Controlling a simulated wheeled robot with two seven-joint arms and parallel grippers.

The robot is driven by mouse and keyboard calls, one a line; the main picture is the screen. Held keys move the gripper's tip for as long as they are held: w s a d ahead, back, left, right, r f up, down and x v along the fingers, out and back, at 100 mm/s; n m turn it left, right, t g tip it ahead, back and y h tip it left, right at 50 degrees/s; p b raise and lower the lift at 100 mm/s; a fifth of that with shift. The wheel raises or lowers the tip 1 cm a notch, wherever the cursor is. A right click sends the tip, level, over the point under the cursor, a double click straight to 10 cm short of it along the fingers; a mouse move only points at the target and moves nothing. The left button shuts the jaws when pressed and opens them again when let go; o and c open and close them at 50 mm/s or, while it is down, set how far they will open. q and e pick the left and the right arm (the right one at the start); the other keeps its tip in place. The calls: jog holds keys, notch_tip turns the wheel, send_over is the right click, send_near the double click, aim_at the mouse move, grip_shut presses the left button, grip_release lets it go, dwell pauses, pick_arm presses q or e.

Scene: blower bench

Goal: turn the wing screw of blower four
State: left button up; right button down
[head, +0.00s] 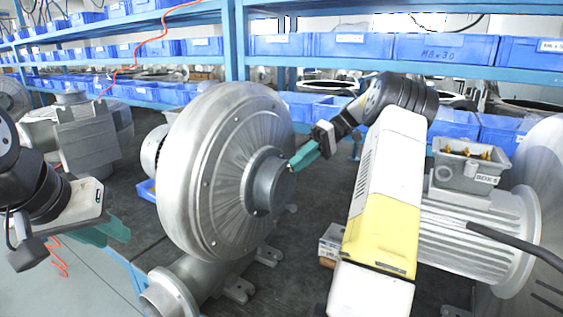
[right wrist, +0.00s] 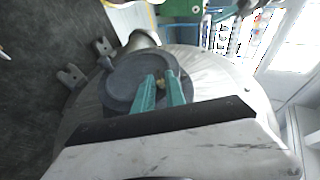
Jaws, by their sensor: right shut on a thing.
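The blower (head: 215,165) is a large round silver housing standing on the dark bench in the middle of the head view. Its dark grey round hub (head: 268,187) faces right and also shows in the right wrist view (right wrist: 120,85). A small brass wing screw (right wrist: 161,83) sits at the hub, between the green fingertips of my right gripper (right wrist: 162,88). My right gripper (head: 304,157) is shut on it, and the fingers hide part of the screw. My left gripper (head: 104,232) hangs at the lower left, away from the blower; its finger gap is unclear. No blower number is readable.
A motor (head: 470,235) with a terminal box (head: 469,160) and a black cable stands at the right. Another grey machine (head: 85,140) stands at the left. Blue shelves with blue bins (head: 445,48) run behind. A small box (head: 332,240) lies below my right arm.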

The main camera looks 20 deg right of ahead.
jog(key=shift+d+f+g+y, duration=0.1)
jog(key=shift+g+y, duration=0.2)
jog(key=shift+y, duration=0.2)
jog(key=c, duration=1.4)
grip_release()
jog(key=s+a+r, duration=0.1)
jog(key=s+a, duration=0.1)
jog(key=s, duration=0.3)
jog(key=s+a+r, duration=0.2)
jog(key=s+a, duration=0.1)
jog(key=s, duration=0.1)
jog(key=s+a+r, duration=0.2)
jog(key=s, duration=0.3)
jog(key=shift+s+a, duration=0.25)
jog(key=shift+s, duration=0.1)
